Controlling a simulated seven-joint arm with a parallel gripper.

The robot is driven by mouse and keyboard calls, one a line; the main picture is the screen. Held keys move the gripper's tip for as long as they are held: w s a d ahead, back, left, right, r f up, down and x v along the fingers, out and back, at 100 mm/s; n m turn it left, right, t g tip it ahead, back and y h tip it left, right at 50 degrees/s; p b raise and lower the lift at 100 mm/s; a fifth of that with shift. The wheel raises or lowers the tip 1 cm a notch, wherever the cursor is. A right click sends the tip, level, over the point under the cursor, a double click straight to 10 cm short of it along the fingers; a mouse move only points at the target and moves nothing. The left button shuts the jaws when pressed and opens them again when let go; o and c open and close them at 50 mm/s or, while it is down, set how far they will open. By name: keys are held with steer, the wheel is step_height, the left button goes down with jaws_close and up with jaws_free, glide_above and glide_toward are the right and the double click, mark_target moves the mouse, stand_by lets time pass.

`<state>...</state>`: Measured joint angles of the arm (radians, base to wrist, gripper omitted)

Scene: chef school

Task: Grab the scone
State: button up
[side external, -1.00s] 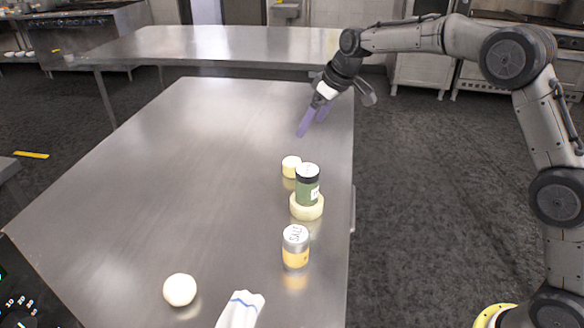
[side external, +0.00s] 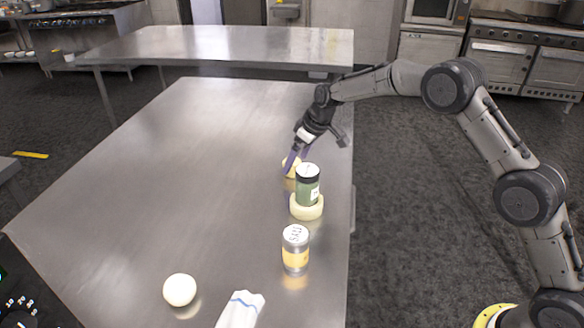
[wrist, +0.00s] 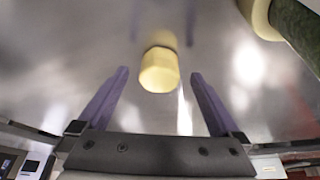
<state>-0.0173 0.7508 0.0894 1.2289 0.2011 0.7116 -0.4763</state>
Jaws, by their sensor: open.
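The scone appears to be the small pale-yellow, short round piece (side external: 296,170) on the steel table, behind the green can. It also shows in the wrist view (wrist: 159,72), centred a little past the fingertips, with its reflection on the steel. My gripper (side external: 298,160) is open and tilted down at the piece, its purple fingers apart. In the side view one finger crosses in front of the piece and partly hides it. In the wrist view the fingers (wrist: 160,74) stand to its left and right with gaps, and nothing is held.
A yellow-labelled tin (side external: 295,252), a whitish ball (side external: 180,290) and a cloth (side external: 240,310) are nearer the camera. The table's left side (side external: 190,170) is clear.

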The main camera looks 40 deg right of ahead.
steer(key=shift+x, duration=1.35)
steer(key=shift+r, duration=0.1)
steer(key=c, duration=1.4)
